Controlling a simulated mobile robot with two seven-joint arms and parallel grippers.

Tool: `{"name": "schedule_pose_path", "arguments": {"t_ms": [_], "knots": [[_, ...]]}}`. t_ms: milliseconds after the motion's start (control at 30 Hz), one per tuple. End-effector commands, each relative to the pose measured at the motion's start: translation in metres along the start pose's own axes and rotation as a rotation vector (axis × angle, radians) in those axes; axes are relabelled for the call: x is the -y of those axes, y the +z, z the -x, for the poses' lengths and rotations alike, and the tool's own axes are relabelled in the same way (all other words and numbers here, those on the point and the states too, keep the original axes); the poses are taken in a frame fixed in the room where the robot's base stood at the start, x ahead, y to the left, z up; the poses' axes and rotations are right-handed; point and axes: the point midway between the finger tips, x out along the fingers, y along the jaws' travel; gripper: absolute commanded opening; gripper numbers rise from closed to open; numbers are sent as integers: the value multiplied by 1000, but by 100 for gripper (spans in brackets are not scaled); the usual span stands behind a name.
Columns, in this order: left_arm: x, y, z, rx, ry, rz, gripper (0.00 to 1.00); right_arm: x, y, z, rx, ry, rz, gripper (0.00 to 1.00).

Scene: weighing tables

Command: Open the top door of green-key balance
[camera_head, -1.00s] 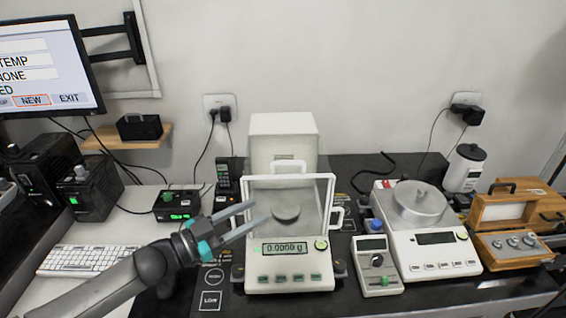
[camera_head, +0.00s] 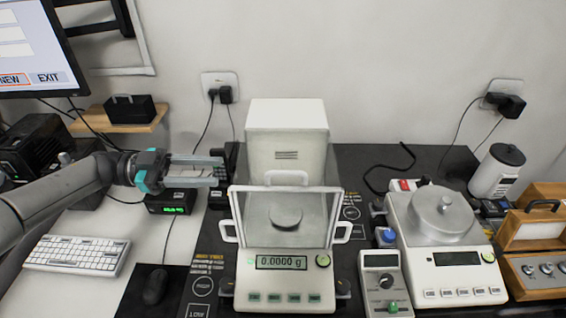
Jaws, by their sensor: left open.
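The green-key balance (camera_head: 287,248) stands in the middle, with green keys along its front and a display reading 0.0000 g. Its glass draft shield (camera_head: 240,205) has a top handle (camera_head: 286,178) and a handle on each side. A round pan shows inside through the glass. The top door looks shut. My left gripper (camera_head: 222,171) is open and empty, left of the shield, at about the height of its top handle in the picture, apart from it. My right gripper is not in view.
A second balance (camera_head: 470,278) with a steel pan stands to the right, with a small grey meter (camera_head: 383,280) between. Wooden boxes (camera_head: 540,230) are at far right. A keyboard (camera_head: 78,255) and mouse (camera_head: 155,286) lie at left. A black box with green display (camera_head: 172,203) is below my left gripper.

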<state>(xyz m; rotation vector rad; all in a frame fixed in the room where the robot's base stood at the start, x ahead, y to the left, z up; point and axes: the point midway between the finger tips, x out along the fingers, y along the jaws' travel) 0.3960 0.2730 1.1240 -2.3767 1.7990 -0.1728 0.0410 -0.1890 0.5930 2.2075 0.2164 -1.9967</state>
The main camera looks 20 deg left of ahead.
Motion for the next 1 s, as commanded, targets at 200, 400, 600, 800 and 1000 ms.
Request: {"name": "schedule_pose_path", "arguments": {"t_ms": [200,400,600,800,1000], "knots": [[0,-4,-44,-7,3,-1,45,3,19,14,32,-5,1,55],[0,-4,-88,-7,2,-1,45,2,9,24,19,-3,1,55],[0,-3,-123,-6,1,-2,45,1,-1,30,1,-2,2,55],[0,-2,-139,-3,0,-1,45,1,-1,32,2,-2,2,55],[0,-1,-142,-1,0,-1,45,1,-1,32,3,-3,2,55]]}}
